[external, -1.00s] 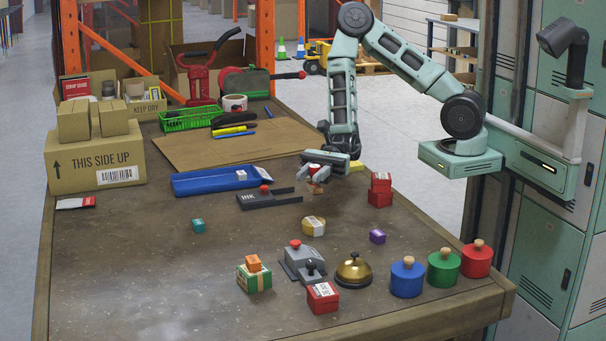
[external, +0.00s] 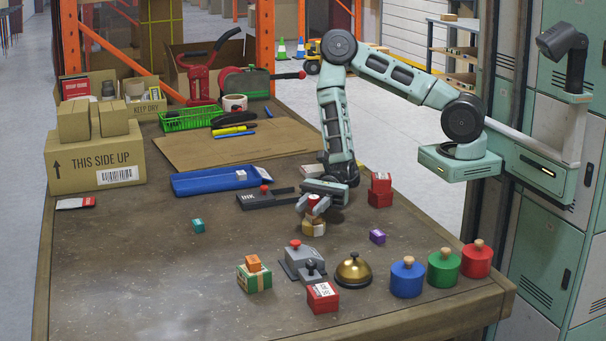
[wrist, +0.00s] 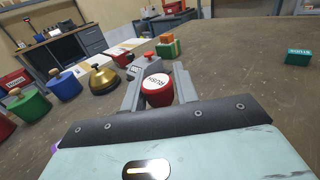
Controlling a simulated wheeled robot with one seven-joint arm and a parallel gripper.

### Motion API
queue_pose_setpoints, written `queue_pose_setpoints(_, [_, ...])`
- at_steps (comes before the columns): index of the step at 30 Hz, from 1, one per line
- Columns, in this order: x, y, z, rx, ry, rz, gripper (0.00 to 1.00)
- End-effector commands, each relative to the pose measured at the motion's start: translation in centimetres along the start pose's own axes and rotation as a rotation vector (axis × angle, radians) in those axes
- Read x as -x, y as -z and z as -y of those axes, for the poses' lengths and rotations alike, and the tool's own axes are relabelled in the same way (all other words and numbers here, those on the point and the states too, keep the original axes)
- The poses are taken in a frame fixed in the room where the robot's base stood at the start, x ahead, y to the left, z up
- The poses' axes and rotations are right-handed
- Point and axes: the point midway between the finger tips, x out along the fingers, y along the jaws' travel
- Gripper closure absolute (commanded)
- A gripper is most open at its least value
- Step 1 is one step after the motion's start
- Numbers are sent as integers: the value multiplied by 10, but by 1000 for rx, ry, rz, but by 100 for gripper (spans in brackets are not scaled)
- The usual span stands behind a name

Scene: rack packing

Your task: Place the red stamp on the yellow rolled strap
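The red stamp (external: 313,201), with a round top marked RUSH, is between the fingers of my gripper (external: 312,206). In the wrist view the red stamp (wrist: 157,90) sits between both fingertips (wrist: 158,84), which are closed on it. The strap is not visible in the wrist view.
A black ink pad holder (external: 268,198) lies left of my gripper, and red boxes (external: 380,190) are stacked at its right. The left table area is mostly clear.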

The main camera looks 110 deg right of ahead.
Motion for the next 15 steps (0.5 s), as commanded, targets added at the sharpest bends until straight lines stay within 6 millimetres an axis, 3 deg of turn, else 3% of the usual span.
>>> queue_pose_setpoints(12, [1, -4, 0, 1, 0, 0, 53])
queue_pose_setpoints(15, [13, -3, 1, 0, 2, -1, 53])
